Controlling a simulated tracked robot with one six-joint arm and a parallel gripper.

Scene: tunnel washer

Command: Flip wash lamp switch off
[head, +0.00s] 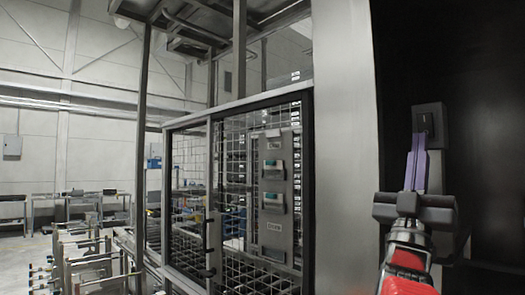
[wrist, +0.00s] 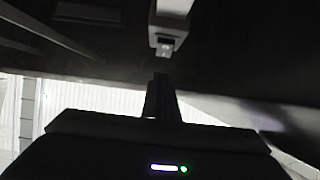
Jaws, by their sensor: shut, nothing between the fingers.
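The switch is a small grey box (head: 429,126) on the dark panel at the right of the head view, with a dark slot on its face. In the wrist view the switch box (wrist: 171,22) is at top centre, with a small pale lever (wrist: 165,46) at its lower end. My gripper (head: 420,132) is shut and empty, its purple fingers pointing up in front of the lower part of the box. In the wrist view the dark fingertips (wrist: 161,78) end just below the lever, with a small apparent gap. I cannot tell whether they touch the box.
A pale metal post (head: 345,150) stands left of my arm. Beyond it is a mesh-fronted cage (head: 240,190) with a grey panel of labelled switches (head: 275,200). Racks (head: 85,260) stand at the far left. The dark panel (head: 485,130) is close on the right.

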